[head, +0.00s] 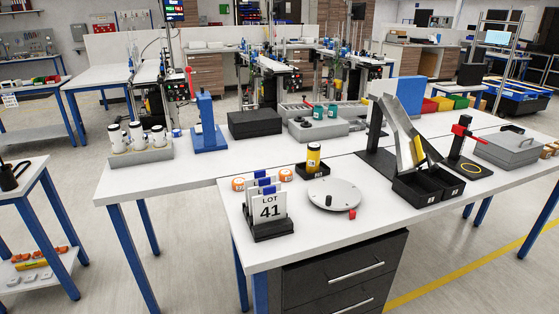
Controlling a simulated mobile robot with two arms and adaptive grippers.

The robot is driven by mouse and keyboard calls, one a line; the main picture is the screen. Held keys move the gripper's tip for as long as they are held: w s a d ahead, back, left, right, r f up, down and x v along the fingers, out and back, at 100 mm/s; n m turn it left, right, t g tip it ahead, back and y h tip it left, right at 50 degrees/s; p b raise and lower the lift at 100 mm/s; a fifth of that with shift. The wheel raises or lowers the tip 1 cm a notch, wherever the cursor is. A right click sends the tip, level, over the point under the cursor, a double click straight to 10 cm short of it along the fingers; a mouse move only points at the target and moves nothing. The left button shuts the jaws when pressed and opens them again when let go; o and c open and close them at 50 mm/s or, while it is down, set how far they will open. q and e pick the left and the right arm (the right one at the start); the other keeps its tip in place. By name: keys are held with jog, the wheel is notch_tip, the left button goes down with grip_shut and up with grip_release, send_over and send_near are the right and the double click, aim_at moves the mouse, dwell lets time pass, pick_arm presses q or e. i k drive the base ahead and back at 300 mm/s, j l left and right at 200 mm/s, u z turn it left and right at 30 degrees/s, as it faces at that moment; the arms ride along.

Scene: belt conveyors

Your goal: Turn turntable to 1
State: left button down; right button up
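The turntable (338,190) is a flat light-grey round disc on the front white table, near the middle of the head view. A small black peg (328,201) stands on its front left part. A small red block (352,214) sits at its front right edge. Any numbers on the disc are too small to read. Neither of my grippers shows in the head view.
A "LOT 41" card holder (269,210) stands left of the turntable. Behind it are orange-lidded items (238,184) and a yellow-black bottle (313,158) in a black tray. Black bins (417,190) and a tilted panel (401,130) stand to the right.

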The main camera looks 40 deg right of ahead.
aim_at(331, 194)
jog(key=z, duration=1.6)
jog(key=i+l, duration=0.3)
jog(key=l, duration=0.1)
